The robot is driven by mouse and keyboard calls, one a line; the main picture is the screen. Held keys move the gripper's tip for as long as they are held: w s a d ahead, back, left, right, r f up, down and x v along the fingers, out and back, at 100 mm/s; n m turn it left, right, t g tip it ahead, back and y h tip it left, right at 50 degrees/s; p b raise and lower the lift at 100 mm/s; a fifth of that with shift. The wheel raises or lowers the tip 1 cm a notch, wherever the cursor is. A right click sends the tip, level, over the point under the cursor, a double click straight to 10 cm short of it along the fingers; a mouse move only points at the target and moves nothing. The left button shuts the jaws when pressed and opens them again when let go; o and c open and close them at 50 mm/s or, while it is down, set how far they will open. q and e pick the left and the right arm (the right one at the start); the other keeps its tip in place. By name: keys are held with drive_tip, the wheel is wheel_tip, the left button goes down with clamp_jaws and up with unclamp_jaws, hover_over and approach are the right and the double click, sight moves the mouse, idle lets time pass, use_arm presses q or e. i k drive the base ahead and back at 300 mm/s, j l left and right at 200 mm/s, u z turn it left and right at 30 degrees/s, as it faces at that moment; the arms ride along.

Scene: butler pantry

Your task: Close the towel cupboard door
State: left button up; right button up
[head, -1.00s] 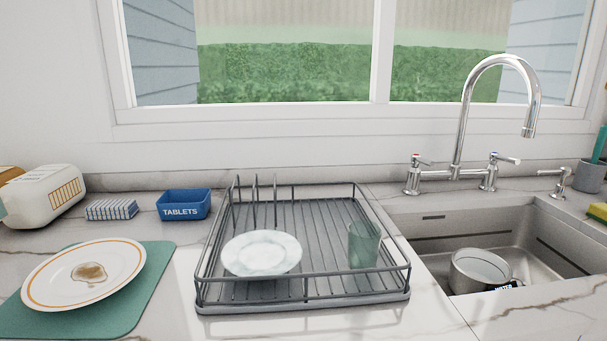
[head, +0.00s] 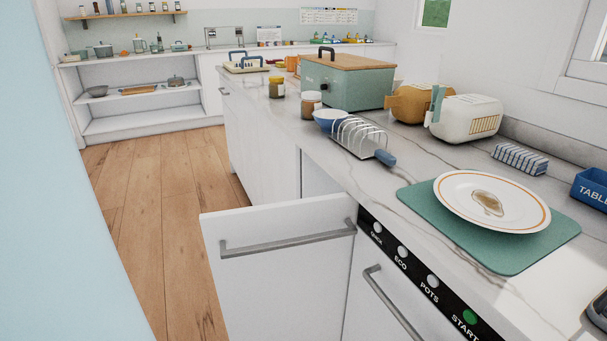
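A white cupboard door (head: 285,283) with a grey bar handle (head: 288,243) stands open under the counter, swung out into the room just left of the dishwasher. I cannot see a towel, and the inside of the cupboard is mostly hidden behind the door. Neither of my grippers shows in the head view.
The dishwasher (head: 385,316) with its black control strip is beside the door. The marble counter (head: 410,190) above holds a toast rack (head: 362,138), a blue bowl (head: 330,118), a plate (head: 491,202) on a green mat (head: 527,256) and a toaster (head: 466,118). Wooden floor (head: 160,220) lies open to the left.

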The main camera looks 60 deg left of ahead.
sight(282, 271)
drive_tip(key=k+u, duration=0.1)
drive_tip(key=u, duration=1.7)
